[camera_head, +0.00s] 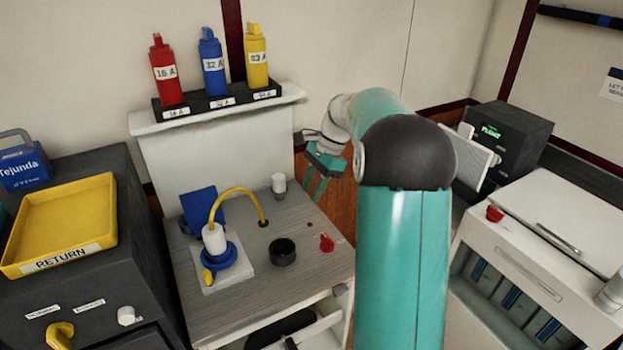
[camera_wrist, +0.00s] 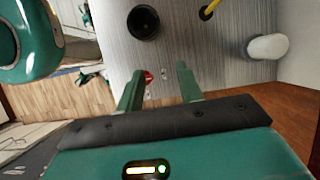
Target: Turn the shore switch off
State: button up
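No label naming the shore switch is readable. A small red knob (camera_head: 326,243) sits near the right edge of the grey wooden counter; in the wrist view a red knob (camera_wrist: 148,77) shows beyond and between my fingertips. A blue round inlet (camera_head: 220,258) with a white plug (camera_head: 214,238) and yellow cable (camera_head: 236,190) is on a pale plate at the counter's left. My gripper (camera_head: 318,188) hangs above the counter's back right, fingers down, apart from the knob. In the wrist view my gripper (camera_wrist: 158,82) is open and empty.
A black round cup (camera_head: 282,252) and a white cylinder (camera_head: 279,183) stand on the counter. A yellow RETURN tray (camera_head: 60,258) and a yellow knob (camera_head: 59,335) are left. Another red knob (camera_head: 495,213) is on the white unit at right.

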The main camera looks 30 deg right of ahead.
jog(key=shift+w+r, duration=0.2)
jog(key=shift+r, duration=0.3)
jog(key=shift+w+r, duration=0.2)
jog(key=shift+r, duration=0.25)
jog(key=v, duration=1.3)
jog(key=shift+r, duration=0.35)
jog(key=shift+d, duration=0.1)
